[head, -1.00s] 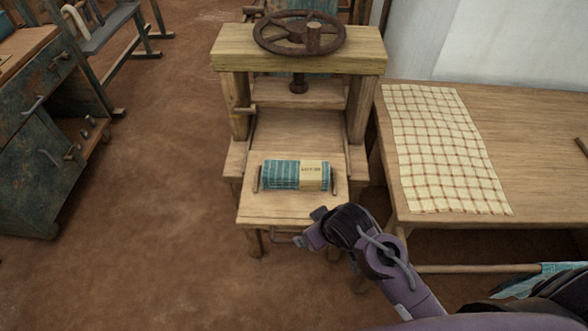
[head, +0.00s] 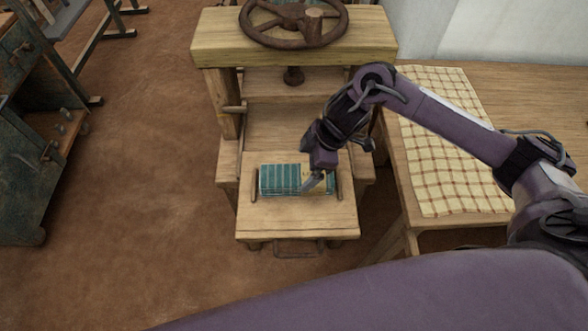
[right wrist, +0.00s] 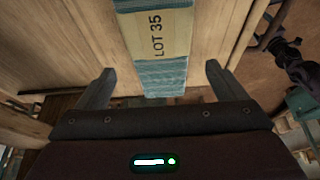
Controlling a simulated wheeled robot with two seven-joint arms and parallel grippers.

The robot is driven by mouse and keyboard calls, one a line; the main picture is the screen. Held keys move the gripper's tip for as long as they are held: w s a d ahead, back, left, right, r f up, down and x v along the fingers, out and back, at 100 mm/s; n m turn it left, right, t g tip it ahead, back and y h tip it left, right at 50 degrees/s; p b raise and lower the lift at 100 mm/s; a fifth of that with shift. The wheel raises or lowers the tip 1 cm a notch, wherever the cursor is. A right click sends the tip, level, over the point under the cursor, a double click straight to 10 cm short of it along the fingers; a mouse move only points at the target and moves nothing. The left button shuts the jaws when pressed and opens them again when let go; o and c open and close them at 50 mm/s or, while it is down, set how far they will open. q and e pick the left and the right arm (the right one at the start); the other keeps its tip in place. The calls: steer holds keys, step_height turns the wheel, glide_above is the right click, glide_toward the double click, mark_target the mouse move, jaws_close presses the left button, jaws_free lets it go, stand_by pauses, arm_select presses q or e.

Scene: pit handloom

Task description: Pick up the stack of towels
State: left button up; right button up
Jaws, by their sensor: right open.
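The stack of towels (head: 280,179) is teal and striped with a pale paper band. It lies on the wooden press tray (head: 297,219) between two upright handles. My right gripper (head: 316,184) is over the right part of the stack and hides some of the band. In the right wrist view my right gripper (right wrist: 158,82) is open, one finger to each side of the stack's line. I cannot tell whether the fingers touch it. My left gripper is out of view.
The wooden press with a rusty handwheel (head: 293,22) stands behind the tray. A table with a checked cloth (head: 440,150) is at right, under my right arm. A worn cabinet (head: 30,170) is at left. Bare floor (head: 130,200) lies between.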

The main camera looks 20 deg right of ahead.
mark_target(297, 174)
steer(key=x, duration=0.3)
steer(key=shift+s+a, duration=0.1)
steer(key=shift+a, duration=0.05)
steer(key=x, duration=0.3)
steer(key=shift+a+f+p, duration=0.2)
steer(key=shift+p, duration=0.15)
steer(key=shift+a+f, duration=0.1)
steer(key=shift+f, duration=0.25)
steer(key=c, duration=1)
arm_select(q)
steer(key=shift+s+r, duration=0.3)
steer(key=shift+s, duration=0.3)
arm_select(e)
steer(key=shift+c, duration=0.7)
steer(key=shift+w, duration=0.25)
